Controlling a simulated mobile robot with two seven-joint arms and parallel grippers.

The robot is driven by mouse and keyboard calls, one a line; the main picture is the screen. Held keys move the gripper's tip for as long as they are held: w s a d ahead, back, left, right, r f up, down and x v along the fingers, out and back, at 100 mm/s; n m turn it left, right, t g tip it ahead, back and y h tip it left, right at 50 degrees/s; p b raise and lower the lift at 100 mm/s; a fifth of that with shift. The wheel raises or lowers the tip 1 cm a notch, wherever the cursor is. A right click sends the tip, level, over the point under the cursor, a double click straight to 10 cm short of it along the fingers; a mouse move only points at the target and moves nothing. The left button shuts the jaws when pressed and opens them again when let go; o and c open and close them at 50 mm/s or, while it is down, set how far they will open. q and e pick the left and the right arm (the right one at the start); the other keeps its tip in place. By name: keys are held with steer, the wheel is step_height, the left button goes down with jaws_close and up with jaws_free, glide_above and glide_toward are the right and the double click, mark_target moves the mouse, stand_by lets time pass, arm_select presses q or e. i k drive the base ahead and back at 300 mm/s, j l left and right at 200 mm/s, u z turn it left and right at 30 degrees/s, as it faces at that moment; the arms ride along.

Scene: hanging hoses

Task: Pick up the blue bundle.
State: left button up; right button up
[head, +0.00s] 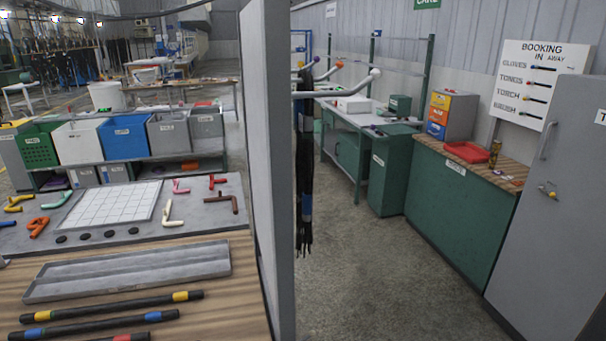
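A bundle of black hoses with a blue band (306,207) hangs upright beside the grey partition's end, below a rail with a white ball tip (375,74). Its lower ends hang loose above the floor, and its top is partly hidden by the rail. A third black piece with a red band is cut off at the bottom edge. Neither of my grippers is in view.
The tall grey partition (266,160) separates the wooden bench (230,290) from the aisle. A grey tray (130,270) lies on the bench. Green cabinets (460,215) and a grey locker (555,210) line the right side. The concrete floor (390,270) between is clear.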

mark_target(304, 108)
steer(key=u, duration=0.35)
steer(key=i+l+u, duration=0.2)
steer(key=l+u, duration=0.15)
steer(key=u, duration=0.15)
steer(key=i+l+u, duration=0.1)
steer(key=l+u, duration=0.55)
steer(key=l, duration=0.3)
steer(key=i+l+u, duration=0.1)
steer(key=l, duration=0.4)
